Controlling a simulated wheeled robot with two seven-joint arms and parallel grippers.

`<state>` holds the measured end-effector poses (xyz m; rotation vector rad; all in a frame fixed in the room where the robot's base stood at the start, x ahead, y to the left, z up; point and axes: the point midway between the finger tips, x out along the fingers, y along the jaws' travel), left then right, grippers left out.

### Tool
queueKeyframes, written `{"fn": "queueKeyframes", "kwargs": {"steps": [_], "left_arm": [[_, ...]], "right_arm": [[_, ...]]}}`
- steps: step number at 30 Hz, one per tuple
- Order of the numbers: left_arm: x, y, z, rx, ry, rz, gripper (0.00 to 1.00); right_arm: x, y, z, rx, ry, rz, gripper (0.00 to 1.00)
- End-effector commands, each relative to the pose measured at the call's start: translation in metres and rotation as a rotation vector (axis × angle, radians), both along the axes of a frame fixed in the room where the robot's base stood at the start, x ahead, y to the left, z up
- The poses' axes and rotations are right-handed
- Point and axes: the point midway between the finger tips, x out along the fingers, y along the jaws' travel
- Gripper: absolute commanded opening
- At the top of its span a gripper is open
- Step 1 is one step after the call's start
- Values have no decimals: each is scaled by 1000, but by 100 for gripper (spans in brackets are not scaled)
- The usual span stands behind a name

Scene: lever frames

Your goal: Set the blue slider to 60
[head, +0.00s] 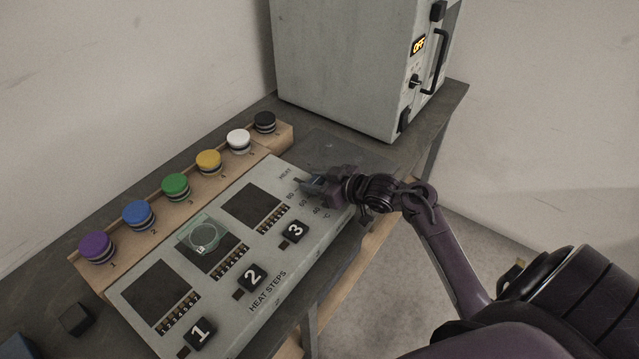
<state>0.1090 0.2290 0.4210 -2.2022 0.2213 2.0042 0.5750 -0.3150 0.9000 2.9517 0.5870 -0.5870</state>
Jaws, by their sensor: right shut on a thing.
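The heat panel (268,244) is a pale box sloping across the table, with a HEAT scale marked 80, 60 and 40 °C at its far right end. My right gripper (312,186) reaches in from the right and is shut at this scale, just beside the 80 and 60 marks. It is closed on the blue slider, which the fingers almost wholly hide, so its exact setting cannot be read. My left gripper is not in view.
Purple, blue, green, yellow, white and black knobs line a wooden strip (225,172) behind the panel. Black numbered blocks 1, 2 and 3 (295,230) sit along the panel front. A glassy square piece (204,236) lies on the middle dark window. A grey oven (340,62) reading OFF stands at the back.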

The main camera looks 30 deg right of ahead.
Motion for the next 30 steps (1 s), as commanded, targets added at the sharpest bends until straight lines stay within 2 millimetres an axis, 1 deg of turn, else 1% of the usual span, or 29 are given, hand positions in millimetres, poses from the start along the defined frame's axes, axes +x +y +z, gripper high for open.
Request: {"fn": "queueKeyframes", "kwargs": {"steps": [1,2,6,7,14,17,20,27,30], "left_arm": [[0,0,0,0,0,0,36],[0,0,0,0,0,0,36],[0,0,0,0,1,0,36],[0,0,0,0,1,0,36],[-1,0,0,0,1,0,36],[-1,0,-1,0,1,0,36],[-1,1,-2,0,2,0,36],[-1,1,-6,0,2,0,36],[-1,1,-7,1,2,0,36]], "right_arm": [[0,0,0,0,1,0,0],[0,0,0,0,1,0,37],[0,0,0,0,1,0,55],[0,0,0,0,1,0,56],[-1,0,0,-1,0,0,56],[-5,-3,2,-1,0,-1,56],[-16,-7,6,-5,-1,0,56],[-51,-21,21,-5,1,1,56],[-61,-25,26,-2,0,0,56]]}}
